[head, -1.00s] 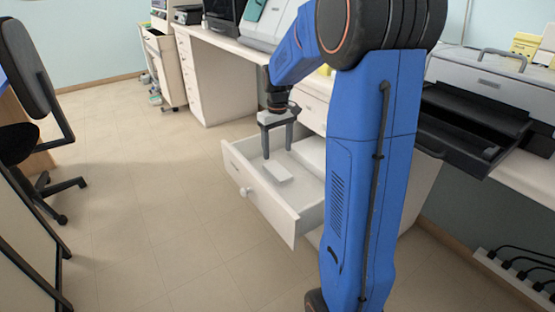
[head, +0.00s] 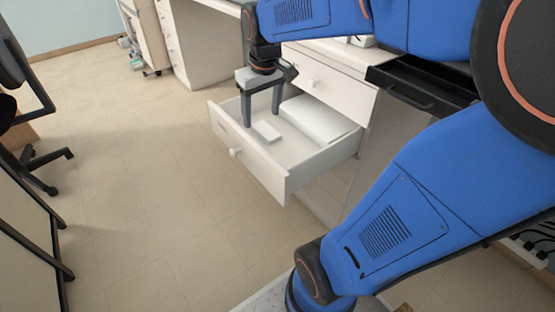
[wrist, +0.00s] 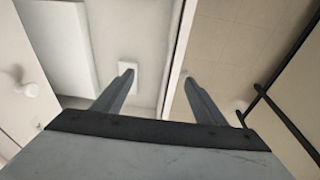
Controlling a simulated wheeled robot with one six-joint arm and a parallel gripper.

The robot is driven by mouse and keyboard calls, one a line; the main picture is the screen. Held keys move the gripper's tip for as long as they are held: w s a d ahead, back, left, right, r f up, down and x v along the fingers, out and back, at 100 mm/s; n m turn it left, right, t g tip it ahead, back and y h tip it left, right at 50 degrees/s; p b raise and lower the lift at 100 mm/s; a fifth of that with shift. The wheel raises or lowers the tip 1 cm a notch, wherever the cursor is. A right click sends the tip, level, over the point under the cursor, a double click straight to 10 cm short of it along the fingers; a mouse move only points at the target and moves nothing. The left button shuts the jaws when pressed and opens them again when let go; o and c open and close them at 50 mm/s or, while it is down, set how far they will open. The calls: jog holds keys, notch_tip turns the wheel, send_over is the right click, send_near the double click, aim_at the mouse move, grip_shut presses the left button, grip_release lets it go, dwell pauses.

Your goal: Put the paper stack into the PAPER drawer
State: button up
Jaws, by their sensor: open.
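The drawer (head: 263,168) stands pulled out, with a round knob on its front; no PAPER label is readable. Inside, a small white block (head: 267,131) lies flat near the front, and a larger flat white slab (head: 318,118) lies farther back. I cannot tell for sure which is the paper stack. My gripper (head: 261,119) is open and empty, pointing down over the drawer. In the wrist view the small block (wrist: 128,68) shows by the left fingertip of my gripper (wrist: 159,76), and the slab (wrist: 60,42) lies at the left.
A closed drawer (head: 318,78) sits above the open one, under the counter. A black tray (head: 420,88) juts out at the right. A dark chair (head: 35,165) stands at the left. The tiled floor before the drawer is clear.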

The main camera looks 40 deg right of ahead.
jog(key=s+a+f+t, duration=0.1)
jog(key=s+a, duration=0.2)
jog(key=s, duration=0.5)
jog(key=s+a+f+t, duration=0.1)
jog(key=s+a, duration=0.2)
jog(key=s, duration=0.5)
jog(key=shift+s+f+t, duration=0.2)
jog(key=shift+t, duration=0.1)
jog(key=shift+a, duration=0.1)
